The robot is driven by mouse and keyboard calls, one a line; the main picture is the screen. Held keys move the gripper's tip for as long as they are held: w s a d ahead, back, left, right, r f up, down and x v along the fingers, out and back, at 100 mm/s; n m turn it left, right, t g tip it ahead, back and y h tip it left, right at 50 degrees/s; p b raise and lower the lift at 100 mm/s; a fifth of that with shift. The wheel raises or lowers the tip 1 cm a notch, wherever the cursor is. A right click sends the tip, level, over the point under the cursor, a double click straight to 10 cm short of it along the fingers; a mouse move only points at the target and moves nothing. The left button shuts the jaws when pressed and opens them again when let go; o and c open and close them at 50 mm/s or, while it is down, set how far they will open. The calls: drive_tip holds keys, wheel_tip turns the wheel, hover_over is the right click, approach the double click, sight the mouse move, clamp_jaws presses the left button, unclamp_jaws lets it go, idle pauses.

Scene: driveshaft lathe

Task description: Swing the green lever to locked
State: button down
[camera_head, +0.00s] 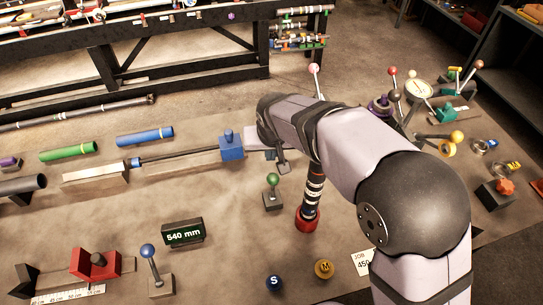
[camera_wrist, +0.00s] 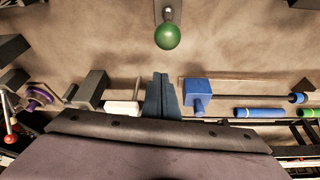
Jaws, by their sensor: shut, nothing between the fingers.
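The green lever has a round green knob (camera_head: 272,180) on a short stem, standing on a small grey base (camera_head: 272,201) on the bench. In the wrist view the green knob (camera_wrist: 168,36) is at the top centre, in front of its stem and base. My gripper (camera_wrist: 163,82) is shut and empty, its two teal fingers pressed together. The fingertips point toward the knob with a clear gap between them. In the head view my wrist is just beyond the lever, and the fingers are mostly hidden.
A red-based striped post (camera_head: 306,218) stands close right of the lever. A blue block (camera_head: 231,146) with a rod lies to the left. A blue-knobbed lever (camera_head: 148,252) and a 540 mm sign (camera_head: 183,233) are at front left. Several other levers crowd the right.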

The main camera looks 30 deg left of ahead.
drive_tip(key=b+v, duration=0.3)
drive_tip(key=v, duration=0.7)
drive_tip(key=n+g+y+b, duration=0.1)
drive_tip(key=n+b, duration=0.2)
drive_tip(key=n, duration=0.1)
hover_over(273, 186)
drive_tip(key=w+a, duration=0.2)
wheel_tip(273, 186, down, 9)
drive_tip(key=shift+s+f, duration=0.2)
idle(0.5)
idle(0.5)
